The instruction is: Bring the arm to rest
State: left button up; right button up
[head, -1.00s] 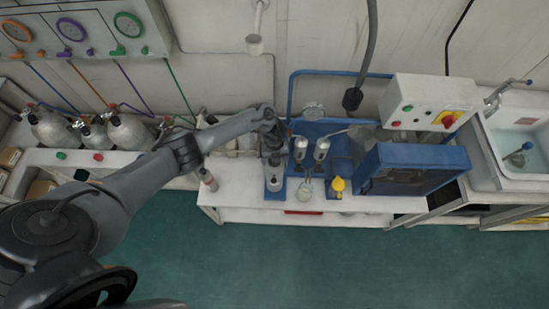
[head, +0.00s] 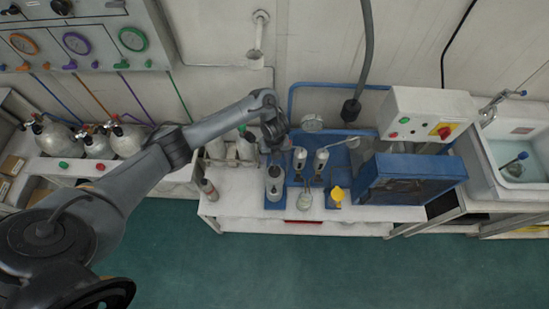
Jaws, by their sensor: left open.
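My left arm reaches in from the left side of the head view, and its dark gripper (head: 275,143) hangs over the white bench, pointing down. The gripper is open and no object shows in it. It is just behind a grey cylinder (head: 275,186) that stands upright on a blue base. From this angle I cannot tell the height of the fingertips or whether they touch anything. My right gripper is not in view.
Two silver-topped cylinders (head: 321,160) stand right of the gripper, near a yellow piece (head: 337,194). A blue box (head: 412,178) and a white control box (head: 430,115) are further right. Pale bottles (head: 246,146) stand to the left. The green floor (head: 300,270) in front is clear.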

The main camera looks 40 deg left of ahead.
pick_arm(q)
jog(key=shift+s, duration=0.1)
dwell(0.3)
jog(key=s+d+f+g+h, duration=0.1)
jog(key=s+d+f+g, duration=0.1)
jog(key=s+d+f, duration=0.5)
jog(key=s+d+f+g, duration=0.1)
jog(key=s+f, duration=0.4)
jog(key=s, duration=0.5)
jog(key=s+d+n+t+h, duration=0.1)
jog(key=s+d+n+h, duration=0.1)
jog(key=s+d, duration=0.45)
jog(key=s+d+n+t+h, duration=0.1)
jog(key=s+d+n, duration=0.15)
jog(key=d, duration=0.65)
jog(key=w+a+r+n+t+y, duration=0.25)
jog(key=a+r+n, duration=0.45)
jog(key=r+n, duration=0.35)
jog(key=w+a+r+n+t+y, duration=0.1)
jog(key=a+r+n+t, duration=0.2)
jog(key=a+r+n, duration=0.7)
jog(key=d+r+p, duration=0.3)
jog(key=r+p, duration=1)
jog(key=r, duration=0.2)
jog(key=shift+s+d+m+g, duration=0.3)
jog(key=shift+s+m+g, duration=0.1)
jog(key=shift+s+g, duration=0.05)
